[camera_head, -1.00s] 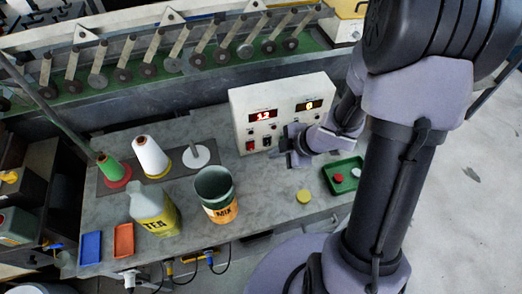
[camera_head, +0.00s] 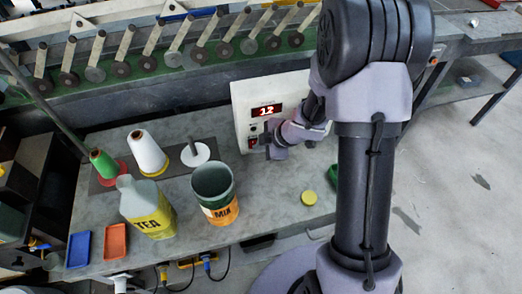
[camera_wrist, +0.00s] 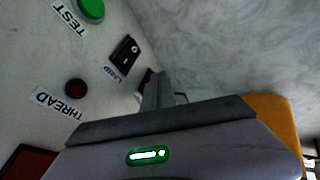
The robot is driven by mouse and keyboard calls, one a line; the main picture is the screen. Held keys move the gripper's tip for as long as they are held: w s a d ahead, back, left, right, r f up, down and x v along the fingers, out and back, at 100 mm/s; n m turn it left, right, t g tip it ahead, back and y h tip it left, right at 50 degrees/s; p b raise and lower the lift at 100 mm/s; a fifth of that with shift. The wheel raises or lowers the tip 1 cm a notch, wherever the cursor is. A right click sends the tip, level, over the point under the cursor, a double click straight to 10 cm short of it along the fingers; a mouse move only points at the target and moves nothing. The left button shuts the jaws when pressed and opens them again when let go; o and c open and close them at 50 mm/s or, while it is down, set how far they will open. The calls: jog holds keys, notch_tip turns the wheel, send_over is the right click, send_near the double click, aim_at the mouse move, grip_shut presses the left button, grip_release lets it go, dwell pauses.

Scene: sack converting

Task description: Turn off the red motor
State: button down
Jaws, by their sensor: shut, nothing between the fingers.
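The cream control box (camera_head: 242,105) stands at the back of the grey bench with a lit red display (camera_head: 266,110). A red switch (camera_head: 252,143) sits low on its front. My gripper (camera_head: 270,146) is shut and empty close to the box front, just right of that switch. In the wrist view my gripper (camera_wrist: 160,90) lies along the panel, and a small red part (camera_wrist: 146,77) shows partly hidden behind its fingers. Beside it are a black switch labelled LAMP (camera_wrist: 124,51), a dark red button labelled THREAD (camera_wrist: 75,88) and a green TEST button (camera_wrist: 91,9). Contact cannot be told.
A grey-green bucket (camera_head: 213,183) and a yellow-labelled jug (camera_head: 140,203) stand on the bench. Thread cones, a white spool holder (camera_head: 195,154) and a yellow disc (camera_head: 309,198) are nearby. My arm hides the box's right half and most of a green tray (camera_head: 333,182).

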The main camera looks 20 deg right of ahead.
jog(key=shift+w+r+p, duration=0.1)
jog(key=shift+w+p, duration=0.05)
jog(key=shift+p, duration=0.35)
jog(key=shift+r+p, duration=0.75)
jog(key=shift+p, duration=0.05)
